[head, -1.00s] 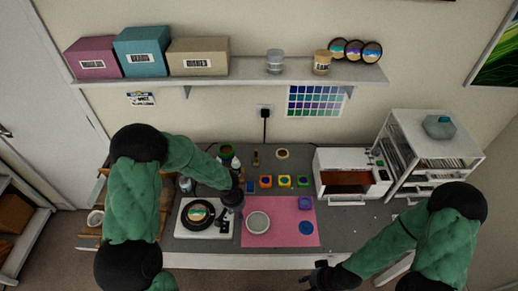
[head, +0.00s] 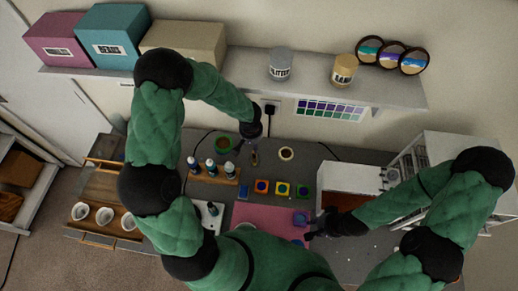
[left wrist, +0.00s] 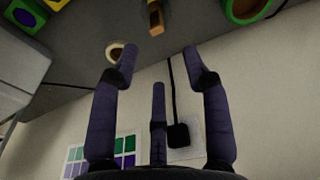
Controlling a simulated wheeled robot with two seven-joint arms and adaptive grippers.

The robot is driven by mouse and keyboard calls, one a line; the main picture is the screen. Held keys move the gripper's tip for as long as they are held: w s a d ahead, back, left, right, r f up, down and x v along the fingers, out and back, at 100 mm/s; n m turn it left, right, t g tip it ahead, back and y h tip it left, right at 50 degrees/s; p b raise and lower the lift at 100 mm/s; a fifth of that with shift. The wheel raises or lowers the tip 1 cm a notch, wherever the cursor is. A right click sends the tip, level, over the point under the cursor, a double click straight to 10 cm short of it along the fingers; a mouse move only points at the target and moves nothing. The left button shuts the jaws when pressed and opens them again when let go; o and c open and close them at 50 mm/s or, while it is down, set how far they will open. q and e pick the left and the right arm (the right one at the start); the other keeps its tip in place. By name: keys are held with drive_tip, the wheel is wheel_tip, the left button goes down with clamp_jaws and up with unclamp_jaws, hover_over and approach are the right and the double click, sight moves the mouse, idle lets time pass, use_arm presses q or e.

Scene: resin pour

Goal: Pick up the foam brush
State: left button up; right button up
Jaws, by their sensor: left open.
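The foam brush (head: 255,158) is a small, slim, tan-and-dark item toward the back of the grey worktop. What looks like its tan part shows at the top of the left wrist view (left wrist: 155,18), beyond the fingertips. My left gripper (head: 247,143) is just behind and above it in the head view. In the left wrist view my left gripper (left wrist: 160,60) has its fingers spread with nothing between them. My right gripper (head: 313,234) is low over the right part of the pink mat (head: 262,215); its fingers are too small and dark to read.
Several coloured square pots (head: 282,188) stand in front of the brush. A white-rimmed round item (head: 286,153) is to its right, a green container (head: 222,143) to its left. Bottles stand in a wooden rack (head: 215,175). A wall plug (left wrist: 178,135) and cord are close behind.

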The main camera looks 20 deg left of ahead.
sight(254, 158)
use_arm(q)
drive_tip(key=f, duration=0.3)
drive_tip(key=w+f, duration=0.1)
drive_tip(key=f, duration=0.1)
drive_tip(key=shift+a+f, duration=0.1)
drive_tip(key=shift+f, duration=0.25)
drive_tip(key=shift+w+f+p, duration=0.15)
drive_tip(key=shift+f+p, duration=0.55)
drive_tip(key=shift+f, duration=1.8)
drive_tip(key=shift+c, duration=0.3)
clamp_jaws()
